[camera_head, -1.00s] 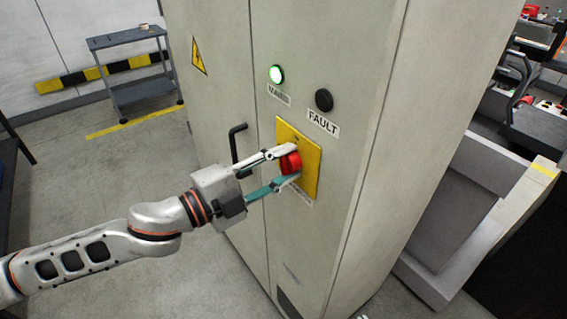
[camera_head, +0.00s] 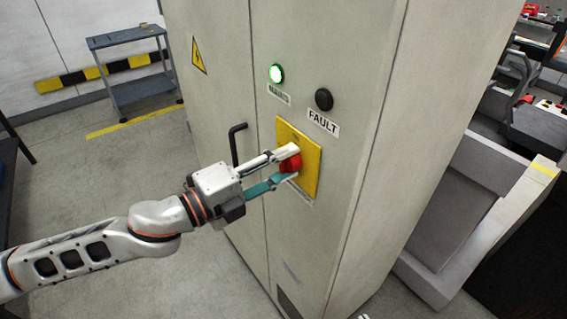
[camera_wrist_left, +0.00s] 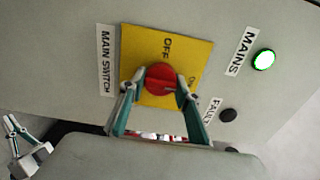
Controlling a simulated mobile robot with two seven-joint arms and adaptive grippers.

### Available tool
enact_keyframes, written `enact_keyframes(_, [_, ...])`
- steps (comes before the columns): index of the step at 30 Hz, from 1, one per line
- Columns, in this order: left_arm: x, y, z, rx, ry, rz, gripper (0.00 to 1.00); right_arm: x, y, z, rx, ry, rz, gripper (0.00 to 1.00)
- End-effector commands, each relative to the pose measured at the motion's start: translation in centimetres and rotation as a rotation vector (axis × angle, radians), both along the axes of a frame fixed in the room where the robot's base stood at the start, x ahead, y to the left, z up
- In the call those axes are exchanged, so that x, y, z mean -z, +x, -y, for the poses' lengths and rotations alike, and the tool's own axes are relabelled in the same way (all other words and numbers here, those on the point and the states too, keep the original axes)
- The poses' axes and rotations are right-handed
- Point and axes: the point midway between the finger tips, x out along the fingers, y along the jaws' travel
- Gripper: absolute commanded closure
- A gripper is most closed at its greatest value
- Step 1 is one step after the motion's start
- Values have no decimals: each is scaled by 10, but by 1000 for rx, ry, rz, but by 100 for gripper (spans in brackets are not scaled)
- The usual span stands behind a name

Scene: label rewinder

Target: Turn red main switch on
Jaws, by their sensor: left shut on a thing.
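The red main switch (camera_head: 290,163) is a round red knob on a yellow plate (camera_head: 311,168) on the cabinet front. In the left wrist view the knob (camera_wrist_left: 160,76) sits between the fingertips, with "OFF" legible on the plate and a second marking partly hidden. A "MAIN SWITCH" label (camera_wrist_left: 105,62) is beside the plate. My left gripper (camera_head: 287,164) is shut on the knob, one finger on each side. The knob's exact pointing direction is hard to tell. My right gripper (camera_wrist_left: 20,143) shows small at the lower left of the left wrist view, away from the switch.
The MAINS lamp (camera_head: 276,74) glows green; the FAULT lamp (camera_head: 324,99) is dark. A black door handle (camera_head: 235,144) stands out left of the plate, close to my left gripper. A grey trolley (camera_head: 137,72) stands behind at left. Floor at left is clear.

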Motion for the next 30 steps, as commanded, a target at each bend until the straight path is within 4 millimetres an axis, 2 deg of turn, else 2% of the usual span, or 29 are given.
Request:
enact_keyframes(2, [1,-1,1,2,1,-1,89,0,0,-1,2,2,0,100])
enact_keyframes(3, [1,-1,1,2,1,-1,65,0,0,-1,2,3,0,100])
enact_keyframes(5, [1,-1,0,2,1,-1,51,0,0,-2,4,4,0,100])
enact_keyframes(15, [0,-1,0,0,-1,-1,51,1,-1,-1,1,1,-3,100])
enact_keyframes(19, [1,-5,-8,-1,0,-1,51,1,-1,-1,0,0,-3,100])
enact_keyframes(23, [2,-17,-24,0,2,-4,51,1,-1,-1,1,2,-2,100])
enact_keyframes(30, [3,-47,-65,-1,4,-5,51,0,0,-1,0,2,-1,100])
